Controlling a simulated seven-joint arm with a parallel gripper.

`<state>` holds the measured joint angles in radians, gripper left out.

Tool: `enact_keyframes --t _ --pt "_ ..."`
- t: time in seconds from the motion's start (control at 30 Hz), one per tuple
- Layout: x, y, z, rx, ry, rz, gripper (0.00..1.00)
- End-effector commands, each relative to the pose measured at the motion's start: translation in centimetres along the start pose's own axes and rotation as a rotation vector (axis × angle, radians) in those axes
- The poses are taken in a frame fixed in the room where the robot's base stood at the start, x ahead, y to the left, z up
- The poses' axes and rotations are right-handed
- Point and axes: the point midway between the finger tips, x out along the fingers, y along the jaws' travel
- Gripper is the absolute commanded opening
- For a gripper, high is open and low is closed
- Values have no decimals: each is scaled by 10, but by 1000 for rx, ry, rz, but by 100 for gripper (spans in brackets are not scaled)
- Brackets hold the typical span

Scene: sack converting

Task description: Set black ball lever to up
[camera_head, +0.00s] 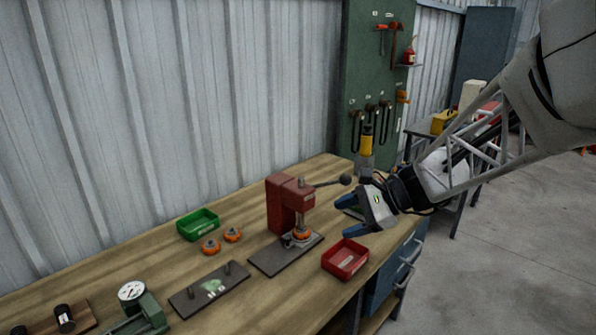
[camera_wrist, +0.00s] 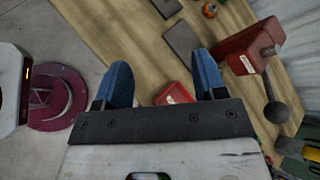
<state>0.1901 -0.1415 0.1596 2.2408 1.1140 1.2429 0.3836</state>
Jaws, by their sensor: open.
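The black ball lever (camera_head: 346,179) sticks out to the right from the top of the red press (camera_head: 283,200) on the bench. Its thin rod lies about level, perhaps rising slightly toward the ball. In the wrist view the black ball (camera_wrist: 277,112) is at the right, outside my fingers, with the press (camera_wrist: 243,52) beyond it. My gripper (camera_head: 351,217) has blue fingers and is open and empty. In the head view it is just right of the ball and a little below it in the picture. In the wrist view my gripper (camera_wrist: 163,80) has its fingers wide apart, and the ball is not between them.
A red tray (camera_head: 345,260) sits near the bench's front edge, below my fingers. A green tray (camera_head: 198,224), orange-topped parts (camera_head: 222,241), a dark plate (camera_head: 209,288) and a dial gauge (camera_head: 132,291) are left of the press. A green tool board (camera_head: 367,65) stands behind.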

Motion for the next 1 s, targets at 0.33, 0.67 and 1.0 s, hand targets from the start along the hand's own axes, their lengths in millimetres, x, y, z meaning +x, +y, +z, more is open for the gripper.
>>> enact_keyframes --t 0.33,0.67,1.0 --pt "-8 -72 -62 285 -191 -247 64" --pt "-27 -122 -123 484 -350 -454 64" --pt "-35 -137 -145 544 -405 -525 64"
